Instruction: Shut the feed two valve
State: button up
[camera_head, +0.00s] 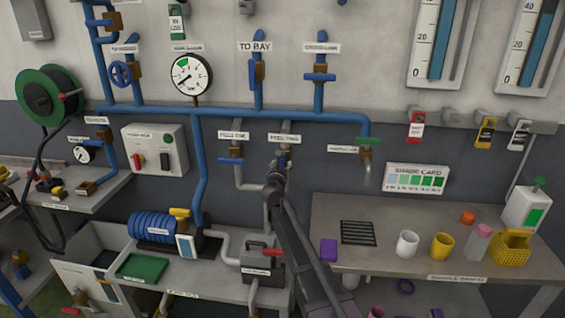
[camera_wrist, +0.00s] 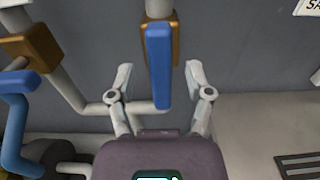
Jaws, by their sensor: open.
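The feed two valve hangs below its "FEED TWO" label (camera_head: 284,138) on a grey pipe. In the head view my arm and gripper (camera_head: 280,176) largely hide it. In the wrist view its brass body (camera_wrist: 176,38) shows behind a long blue lever (camera_wrist: 158,65). The lever runs up and down, in line with the pipe. My gripper (camera_wrist: 159,80) is open, with one finger on each side of the lever's lower part. Gaps show between lever and fingers; I cannot tell the depth between them.
The feed one valve, with a blue lever (camera_head: 231,160) set crosswise, is close on the left. It also shows in the wrist view (camera_wrist: 14,110). A grey pipe (camera_wrist: 95,110) passes behind my left finger. A bench (camera_head: 325,210) with cups stands at right.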

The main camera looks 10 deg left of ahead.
jog(key=shift+w, duration=1.3)
grip_shut()
